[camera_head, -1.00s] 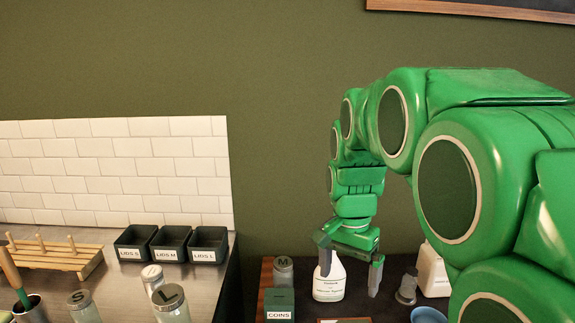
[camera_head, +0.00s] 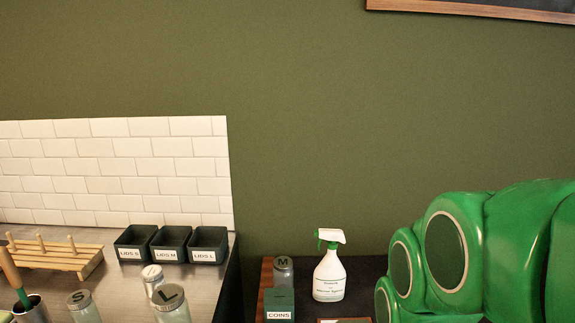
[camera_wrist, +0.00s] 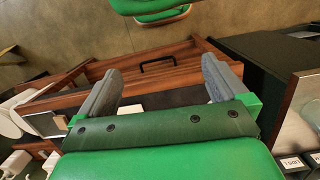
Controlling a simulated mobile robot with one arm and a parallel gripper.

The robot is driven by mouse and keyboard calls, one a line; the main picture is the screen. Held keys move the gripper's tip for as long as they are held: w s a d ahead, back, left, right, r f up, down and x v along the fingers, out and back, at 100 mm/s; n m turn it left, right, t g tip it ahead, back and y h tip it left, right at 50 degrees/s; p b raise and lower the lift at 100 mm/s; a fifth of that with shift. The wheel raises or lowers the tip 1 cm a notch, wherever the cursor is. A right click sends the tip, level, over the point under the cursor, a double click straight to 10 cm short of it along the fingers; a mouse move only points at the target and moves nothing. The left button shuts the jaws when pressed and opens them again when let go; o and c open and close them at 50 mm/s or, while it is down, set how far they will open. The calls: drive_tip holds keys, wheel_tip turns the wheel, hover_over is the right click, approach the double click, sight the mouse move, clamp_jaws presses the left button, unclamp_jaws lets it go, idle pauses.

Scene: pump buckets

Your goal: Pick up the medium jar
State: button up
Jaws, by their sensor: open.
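The medium jar (camera_head: 283,268), with a grey lid marked M, stands upright on the dark surface in the head view. It is behind the green COINS box (camera_head: 280,304), which hides its lower part. My gripper (camera_wrist: 160,82) shows in the wrist view with its two grey fingers wide apart and nothing between them. Beyond the fingers are a wooden front and a dark handle. My gripper is out of the head view, and I cannot make out the medium jar in the wrist view.
A white spray bottle (camera_head: 329,272) stands just right of the jar. On the steel counter at left are jars marked S (camera_head: 80,304) and L (camera_head: 171,304), dark lid bins (camera_head: 172,243) and a wooden rack (camera_head: 52,257). A dark-topped cabinet edge (camera_wrist: 265,60) shows in the wrist view.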

drive_tip(key=shift+s+f+n, duration=0.15)
drive_tip(key=shift+s+f, duration=0.05)
drive_tip(key=shift+s, duration=0.25)
drive_tip(key=shift+s+f+n, duration=0.15)
drive_tip(key=shift+s+f, duration=0.05)
drive_tip(key=shift+s, duration=0.25)
drive_tip(key=shift+c, duration=0.2)
drive_tip(key=shift+w, duration=0.1)
drive_tip(key=w+d+f+n+t+h, duration=0.1)
drive_tip(key=w+d+f+t, duration=0.1)
drive_tip(key=w, duration=0.8)
drive_tip(key=w+d+f+n+t, duration=0.1)
drive_tip(key=w+d+f+t, duration=0.15)
drive_tip(key=w, duration=0.75)
drive_tip(key=w+d+f+n+t+h, duration=0.1)
drive_tip(key=w+d+t, duration=0.2)
drive_tip(key=w, duration=0.7)
drive_tip(key=n+t+y, duration=0.5)
drive_tip(key=y, duration=0.5)
approach(289, 268)
drive_tip(key=shift+x, duration=5.4)
